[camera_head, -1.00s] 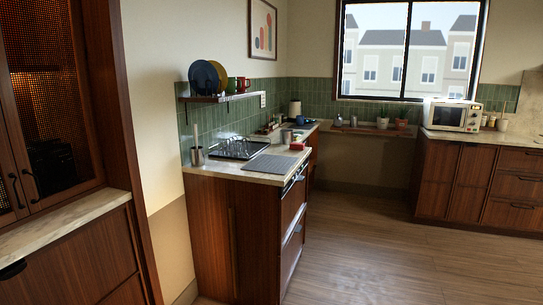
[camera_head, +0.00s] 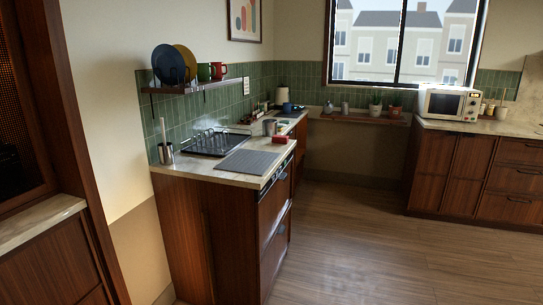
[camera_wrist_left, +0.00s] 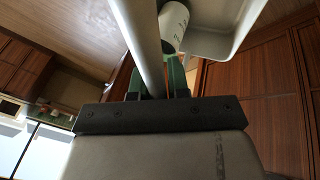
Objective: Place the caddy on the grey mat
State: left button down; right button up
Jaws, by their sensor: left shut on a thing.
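The grey mat (camera_head: 246,162) lies flat on the counter, near its front corner, in the head view. It is bare. The caddy is not in the head view. In the left wrist view a pale grey caddy (camera_wrist_left: 225,48) shows at the top, with a long bar-like handle (camera_wrist_left: 142,40) running down to my left gripper (camera_wrist_left: 158,88). My left gripper is shut on the caddy's handle. A white cylindrical container (camera_wrist_left: 174,24) with print on it is in the caddy. Most of the caddy is cut off. My right gripper is in neither view.
A red object (camera_head: 281,139) and a grey mug (camera_head: 270,127) stand behind the mat. The floor (camera_head: 350,240) right of the cabinet is clear.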

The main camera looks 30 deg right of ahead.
aim_at(249, 161)
jog(key=i+l+z, duration=0.25)
jog(key=i+l, duration=0.4)
jog(key=l, duration=0.2)
jog(key=i+l+z, duration=0.25)
jog(key=i+l, duration=0.4)
jog(key=i+l+z, duration=0.25)
jog(key=i+l, duration=0.35)
jog(key=i, duration=0.15)
